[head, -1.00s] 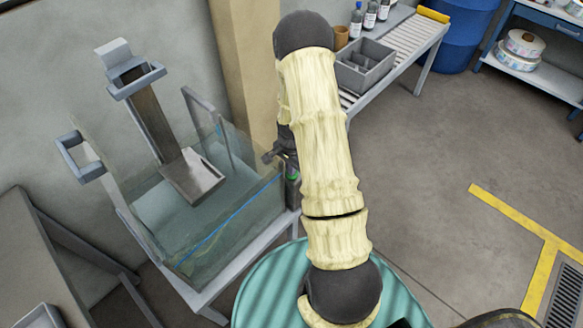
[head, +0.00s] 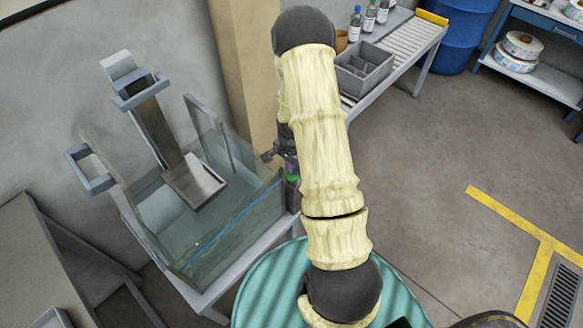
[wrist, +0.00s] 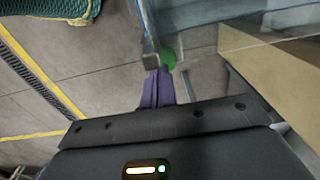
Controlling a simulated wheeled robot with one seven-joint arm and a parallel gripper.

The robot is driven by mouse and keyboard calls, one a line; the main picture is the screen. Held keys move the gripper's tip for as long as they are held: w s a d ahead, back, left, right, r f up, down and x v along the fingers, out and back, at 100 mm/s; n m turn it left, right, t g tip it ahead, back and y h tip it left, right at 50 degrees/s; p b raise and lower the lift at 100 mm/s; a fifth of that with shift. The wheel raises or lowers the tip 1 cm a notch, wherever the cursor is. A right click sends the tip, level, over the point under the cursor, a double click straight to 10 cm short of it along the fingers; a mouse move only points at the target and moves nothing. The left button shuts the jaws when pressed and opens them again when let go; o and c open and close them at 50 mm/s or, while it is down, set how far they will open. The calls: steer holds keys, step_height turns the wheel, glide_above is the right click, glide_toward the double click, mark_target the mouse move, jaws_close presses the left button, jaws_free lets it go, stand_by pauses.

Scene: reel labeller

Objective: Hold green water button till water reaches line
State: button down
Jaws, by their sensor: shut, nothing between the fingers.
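The clear water tank (head: 240,238) stands at the left in the head view, with a blue line (head: 232,226) slanting across its front wall. Greenish water (head: 205,240) lies in it; its exact level against the line is hard to tell. The green button (head: 292,179) shows beside the tank's right corner, partly behind my arm. My gripper (head: 268,157) is shut and empty near that corner. In the wrist view, its purple fingertips (wrist: 160,72) meet the lower edge of the green button (wrist: 168,58) in the picture; whether they press it is unclear.
A metal chute (head: 195,182) slopes down into the tank. A grey divided bin (head: 363,72) and several bottles stand on the roller conveyor (head: 415,45) behind. A grey table (head: 30,250) is at the left. The floor at the right is open.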

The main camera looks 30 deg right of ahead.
mark_target(291, 177)
step_height(291, 177, up, 10)
steer(key=shift+b, duration=0.35)
steer(key=shift+w, duration=0.1)
stand_by(1.0)
steer(key=s+a+r+n+t+p, duration=0.1)
steer(key=s+a+r+n+p, duration=0.1)
steer(key=s+a+r+n, duration=0.4)
steer(key=s+a+r+n+t+p, duration=0.1)
steer(key=s+a+r+n+p, duration=0.1)
steer(key=s+a+r+n, duration=0.4)
step_height(291, 177, up, 5)
steer(key=shift+s+a+r+n, duration=0.2)
steer(key=shift+s+n, duration=0.15)
steer(key=shift+n, duration=0.65)
